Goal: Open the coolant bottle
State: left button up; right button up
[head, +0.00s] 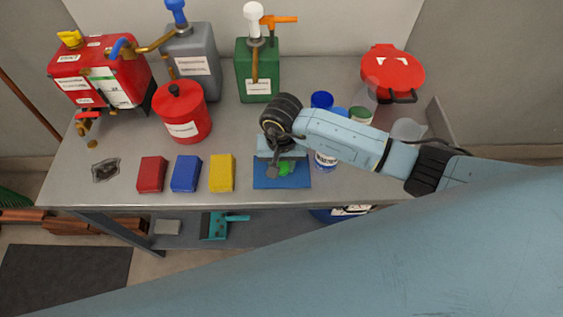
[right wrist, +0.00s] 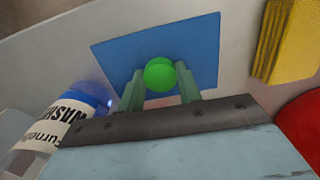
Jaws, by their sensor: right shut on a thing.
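My right gripper (head: 279,168) is over the blue mat (head: 265,184) at the front middle of the bench. It is shut on a small round green cap (head: 286,168). In the right wrist view, the green cap (right wrist: 160,74) sits between the two fingers (right wrist: 160,92), over the blue mat (right wrist: 112,55). No bottle body shows under the cap, and I cannot tell which bottle it belongs to. My left gripper is not in view.
Red (head: 151,174), blue (head: 186,173) and yellow (head: 221,172) blocks stand left of the mat. A red canister (head: 182,115), a grey can (head: 192,62) and a green can (head: 255,72) stand behind. A red-lidded container (head: 392,72) is at the back right. The front left is mostly clear.

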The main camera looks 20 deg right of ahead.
aim_at(282, 167)
jog(key=shift+f, duration=0.2)
jog(key=o, duration=1.1)
jog(key=shift+r, duration=0.1)
jog(key=shift+r, duration=0.25)
notch_tip(282, 167, up, 12)
jog(key=shift+f, duration=0.1)
